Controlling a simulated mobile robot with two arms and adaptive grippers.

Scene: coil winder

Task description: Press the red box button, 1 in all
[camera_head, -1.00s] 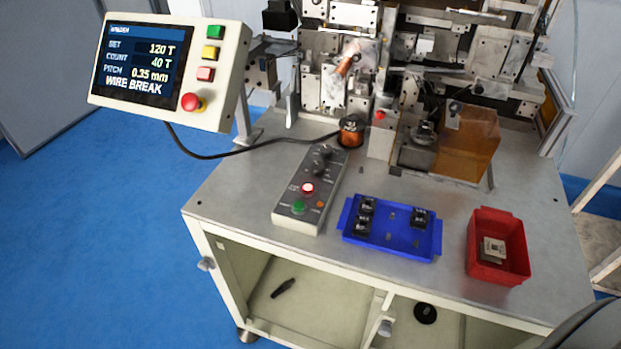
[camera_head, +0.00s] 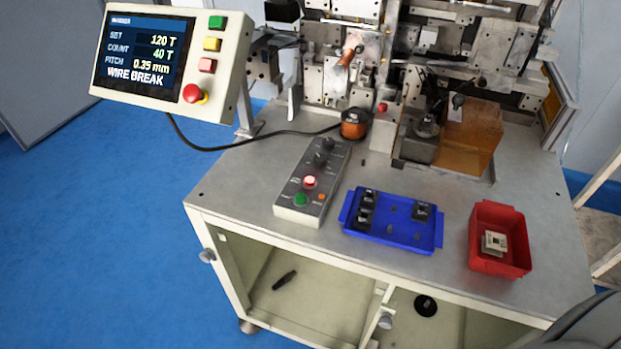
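A grey control box (camera_head: 293,207) lies on the machine table, left of the blue tray. On its top are a red button (camera_head: 310,182), a green button (camera_head: 301,200) nearer its front end, a small orange light (camera_head: 321,197) and black knobs (camera_head: 320,158) toward the back. The red button looks bright, with a pale ring, and nothing touches or covers it. Neither of my grippers is in view.
A blue tray (camera_head: 345,222) with black parts and a red bin (camera_head: 522,268) stand on the table (camera_head: 235,190). A black cable crosses behind the box.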

